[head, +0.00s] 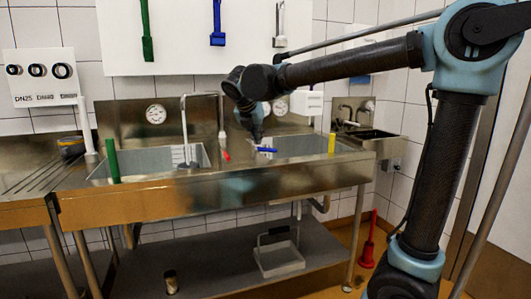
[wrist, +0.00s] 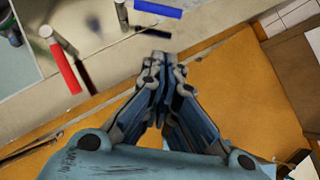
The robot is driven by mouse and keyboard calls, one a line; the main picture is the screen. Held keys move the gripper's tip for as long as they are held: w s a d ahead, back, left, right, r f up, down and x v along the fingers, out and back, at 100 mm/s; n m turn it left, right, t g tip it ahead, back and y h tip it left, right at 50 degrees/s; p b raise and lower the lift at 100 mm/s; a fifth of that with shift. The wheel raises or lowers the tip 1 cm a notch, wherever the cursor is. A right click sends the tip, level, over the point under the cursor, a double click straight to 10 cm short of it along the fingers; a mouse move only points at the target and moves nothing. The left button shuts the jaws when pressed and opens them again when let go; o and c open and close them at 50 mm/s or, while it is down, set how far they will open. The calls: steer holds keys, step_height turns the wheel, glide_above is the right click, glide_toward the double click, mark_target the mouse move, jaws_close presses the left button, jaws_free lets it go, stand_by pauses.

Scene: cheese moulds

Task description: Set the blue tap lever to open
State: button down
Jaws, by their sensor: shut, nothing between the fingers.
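The blue tap lever (head: 267,149) lies roughly level at the right basin, just by my fingertips in the head view. In the wrist view the blue lever (wrist: 158,8) shows at the top edge, apart from the fingertips and beyond them. My gripper (head: 258,141) points down over the sink unit. In the wrist view my gripper (wrist: 161,60) has its fingers together with nothing between them. The red tap lever (head: 226,156) stands to the left of the blue one, and it also shows in the wrist view (wrist: 66,66). The lever's pivot is hard to make out.
The steel sink unit (head: 230,188) has a green upright post (head: 112,160) at left and a yellow one (head: 332,143) at right.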

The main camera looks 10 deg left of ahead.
steer(key=x, duration=0.9)
steer(key=shift+w+a+f, duration=0.25)
steer(key=shift+a+f, duration=0.05)
steer(key=w, duration=0.3)
steer(key=shift+d+f, duration=0.15)
steer(key=shift+f, duration=0.15)
steer(key=shift+w, duration=0.4)
steer(key=shift+n, duration=0.3)
